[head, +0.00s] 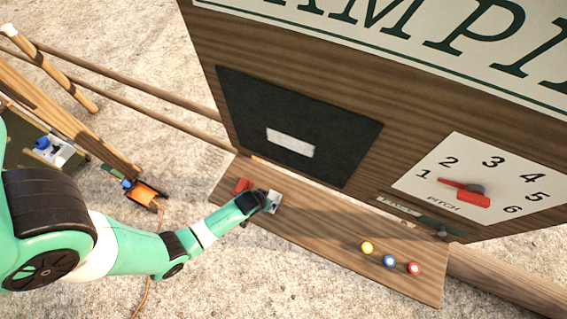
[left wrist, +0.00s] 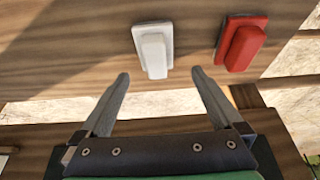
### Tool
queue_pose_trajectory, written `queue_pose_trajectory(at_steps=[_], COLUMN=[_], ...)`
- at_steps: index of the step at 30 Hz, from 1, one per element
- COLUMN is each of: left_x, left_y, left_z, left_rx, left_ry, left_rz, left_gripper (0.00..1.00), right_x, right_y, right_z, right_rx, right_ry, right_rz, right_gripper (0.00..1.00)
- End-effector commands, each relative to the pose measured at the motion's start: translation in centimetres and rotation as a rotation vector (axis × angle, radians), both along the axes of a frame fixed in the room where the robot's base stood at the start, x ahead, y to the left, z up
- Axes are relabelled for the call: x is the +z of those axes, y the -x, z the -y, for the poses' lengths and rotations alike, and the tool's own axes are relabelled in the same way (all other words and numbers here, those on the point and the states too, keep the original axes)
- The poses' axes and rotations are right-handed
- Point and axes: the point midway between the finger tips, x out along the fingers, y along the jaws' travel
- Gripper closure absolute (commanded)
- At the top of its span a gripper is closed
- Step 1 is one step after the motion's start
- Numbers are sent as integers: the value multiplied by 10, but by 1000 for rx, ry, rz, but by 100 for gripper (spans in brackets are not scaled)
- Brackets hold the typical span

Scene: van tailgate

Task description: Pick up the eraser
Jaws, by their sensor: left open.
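Two small blocks with raised grips lie on a wooden shelf (head: 330,228); I cannot tell for sure which is the eraser. The white block (left wrist: 154,50) is just ahead of my left gripper (left wrist: 160,76), centred between its two spread fingertips, with its near end close to their line. The red block (left wrist: 241,43) is to the right of the fingers, apart from them. In the head view the red block (head: 242,185) shows left of my left gripper (head: 270,203), which hides most of the white one. The left gripper is open and empty. My right gripper is not in view.
A black panel (head: 255,110) with a white patch (head: 290,142) is on the wooden wall behind the shelf. Yellow, blue and red knobs (head: 390,261) stand at the shelf's right. A dial with a red pointer (head: 470,195) is above them. Wooden poles (head: 150,115) lie at the left.

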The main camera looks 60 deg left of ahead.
Motion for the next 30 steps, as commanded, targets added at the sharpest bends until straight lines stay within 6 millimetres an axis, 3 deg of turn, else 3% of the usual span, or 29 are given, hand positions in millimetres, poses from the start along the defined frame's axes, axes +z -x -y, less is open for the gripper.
queue_pose_trajectory(at_steps=[7,11,21,30], left_x=[-16,-15,-67,-70], left_y=[-1,-3,-18,-22], left_z=[-2,-3,-16,-18], left_rx=[2,0,1,0], left_ry=[1,1,1,1], left_rz=[-4,-3,-3,-1], left_gripper=[0,0,0,0], right_x=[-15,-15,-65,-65], right_y=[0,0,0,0], right_z=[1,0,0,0], right_rx=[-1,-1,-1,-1], right_ry=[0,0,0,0], right_rz=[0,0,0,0], right_gripper=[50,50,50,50])
